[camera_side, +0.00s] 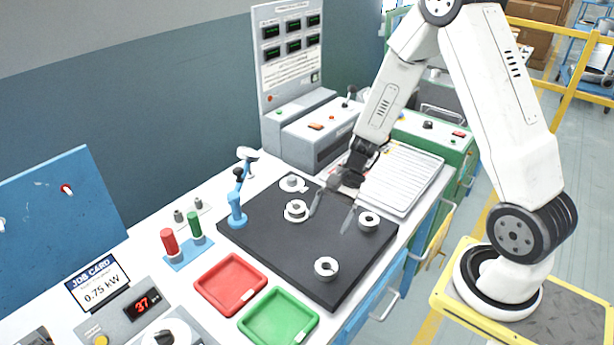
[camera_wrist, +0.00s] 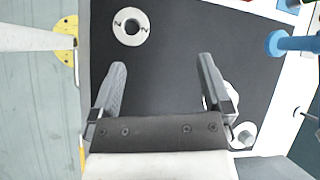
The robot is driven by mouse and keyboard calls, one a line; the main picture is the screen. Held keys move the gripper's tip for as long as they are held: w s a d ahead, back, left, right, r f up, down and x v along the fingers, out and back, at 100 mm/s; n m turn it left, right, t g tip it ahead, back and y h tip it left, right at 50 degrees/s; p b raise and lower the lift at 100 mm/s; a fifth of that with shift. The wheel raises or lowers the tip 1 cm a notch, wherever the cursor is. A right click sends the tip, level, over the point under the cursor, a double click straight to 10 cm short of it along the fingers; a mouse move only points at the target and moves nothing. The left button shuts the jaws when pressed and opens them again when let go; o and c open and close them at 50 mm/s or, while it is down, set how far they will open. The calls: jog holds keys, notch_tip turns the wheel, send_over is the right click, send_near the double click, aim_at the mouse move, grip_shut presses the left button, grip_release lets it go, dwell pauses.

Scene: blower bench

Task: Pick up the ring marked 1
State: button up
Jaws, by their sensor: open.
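In the side view, pale rings lie on the black mat (camera_side: 268,232): a front ring (camera_side: 326,276), a right ring (camera_side: 368,227), a left ring (camera_side: 295,219) and a back ring (camera_side: 292,190). Their marks are too small to read there. My gripper (camera_side: 331,220) is open and empty above the mat, between the left and right rings. In the wrist view, my gripper (camera_wrist: 161,63) points down at bare mat. A ring marked 2 (camera_wrist: 122,32) lies ahead of its fingers. Another pale ring (camera_wrist: 234,91) is mostly hidden behind the right finger. No mark 1 is readable.
A red tray (camera_side: 231,283) and a green tray (camera_side: 278,318) stand in front of the mat. A small blue stand (camera_side: 237,212) rises at its left edge. A silver ribbed tray (camera_side: 400,181) and grey machine boxes (camera_side: 318,137) stand behind.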

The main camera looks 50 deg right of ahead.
aim_at(292, 209)
jog(key=w+d+f+m+t+y, duration=0.1)
jog(key=m, duration=0.1)
jog(key=w+d+f+m+t, duration=0.1)
jog(key=w+m, duration=0.1)
jog(key=w+d+f+m+t+y, duration=0.1)
jog(key=w+d+m+t, duration=0.1)
jog(key=m, duration=0.1)
jog(key=shift+w+f+y, duration=0.15)
jog(key=shift+f+y, duration=0.15)
jog(key=shift+f, duration=0.05)
jog(key=w+d+f+m+t, duration=0.1)
jog(key=d, duration=0.1)
jog(key=w+d+f+m+t, duration=0.1)
jog(key=d+m+t, duration=0.1)
jog(key=w+d+m+t, duration=0.1)
jog(key=m+t, duration=0.1)
jog(key=shift+w+d+f, duration=0.2)
jog(key=shift+d+f, duration=0.2)
jog(key=shift+w, duration=0.1)
jog(key=shift+x, duration=1.25)
jog(key=shift+a, duration=0.1)
jog(key=shift+x, duration=2.5)
jog(key=shift+w, duration=0.15)
grip_shut()
